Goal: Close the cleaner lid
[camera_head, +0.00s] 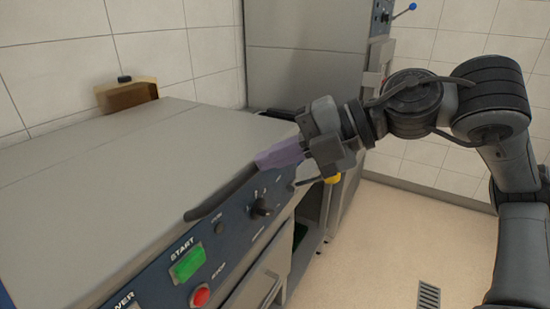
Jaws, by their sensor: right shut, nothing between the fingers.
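The cleaner lid (120,185) is a broad grey panel lying roughly flat over the machine, at the left and middle of the head view. I cannot tell whether it is fully seated. A dark bar handle (222,198) runs along its front edge. My right gripper (264,160) is shut and empty, its purple-tinted fingers at the far right end of the handle, over the lid's front edge. I cannot tell whether the fingers touch the lid or handle. My left gripper is not in view.
The blue control panel has a green START button (188,264), a red stop button (200,295) and a black knob (262,207). A brown box (127,95) sits at the back by the tiled wall. A tall steel unit (305,60) stands behind. The floor at right is clear around a drain grate (428,296).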

